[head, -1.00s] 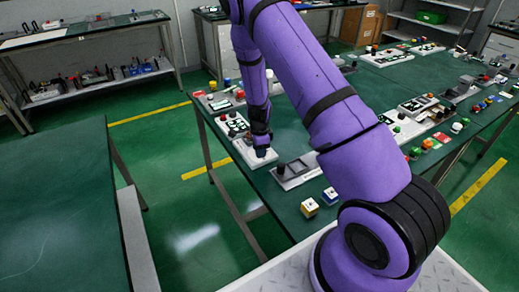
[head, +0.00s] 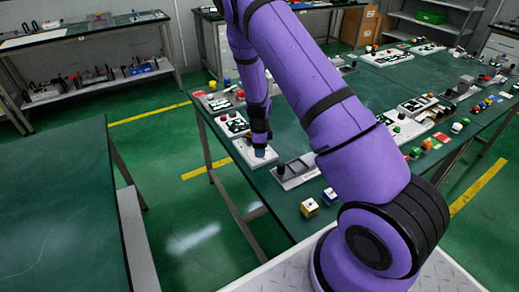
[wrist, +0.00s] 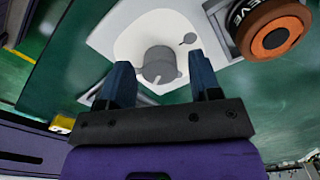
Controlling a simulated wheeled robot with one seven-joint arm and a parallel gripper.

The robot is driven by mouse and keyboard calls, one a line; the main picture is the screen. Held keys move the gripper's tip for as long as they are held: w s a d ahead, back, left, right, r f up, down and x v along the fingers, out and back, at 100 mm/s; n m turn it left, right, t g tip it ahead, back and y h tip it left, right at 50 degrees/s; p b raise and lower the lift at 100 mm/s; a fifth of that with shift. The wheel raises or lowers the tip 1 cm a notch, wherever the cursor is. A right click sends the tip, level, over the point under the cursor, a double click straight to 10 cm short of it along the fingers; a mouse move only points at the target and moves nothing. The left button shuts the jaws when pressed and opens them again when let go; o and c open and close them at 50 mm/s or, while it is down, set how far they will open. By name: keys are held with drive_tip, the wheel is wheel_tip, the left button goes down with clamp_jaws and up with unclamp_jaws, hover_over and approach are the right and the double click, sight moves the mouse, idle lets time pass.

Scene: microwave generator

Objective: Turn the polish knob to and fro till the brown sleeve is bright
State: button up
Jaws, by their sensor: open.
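The polish knob (wrist: 158,66) is a grey round knob with a pale pointer line, on a white panel (wrist: 118,38). My gripper (wrist: 160,80) is open, with one blue finger on each side of the knob and visible gaps between. The brown sleeve (wrist: 272,30) is a dull brown cylinder with an orange-brown end, at the upper right of the wrist view beside the panel. In the head view my gripper (head: 260,151) is down at the white box (head: 243,150) near the table's left edge; the knob is hidden there.
Two small cubes (head: 309,207) sit near the table's front edge. Several panels and coloured buttons crowd the table's right side. The green table (head: 60,200) at the left is bare.

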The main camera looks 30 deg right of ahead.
drive_tip(key=shift+r, duration=3)
drive_tip(key=shift+r, duration=0.2)
drive_tip(key=s+a+r+n+t+y, duration=0.1)
drive_tip(key=s+a+r+n, duration=0.2)
drive_tip(key=r, duration=0.6)
drive_tip(key=s+a+r+n+y, duration=0.15)
drive_tip(key=s+r+n, duration=0.25)
drive_tip(key=r, duration=0.5)
drive_tip(key=s+a+r+n+t, duration=0.1)
drive_tip(key=s+a+r+n, duration=0.25)
drive_tip(key=r, duration=0.55)
drive_tip(key=s+r+n+t+h, duration=0.1)
drive_tip(key=s+r+n, duration=0.5)
drive_tip(key=s, duration=0.5)
drive_tip(key=s+r+n+t+h, duration=0.1)
drive_tip(key=s+r+n, duration=0.5)
drive_tip(key=s, duration=0.6)
drive_tip(key=shift+a+r+n+t, duration=0.3)
drive_tip(key=shift+n+t, duration=0.25)
drive_tip(key=shift+t, duration=0.05)
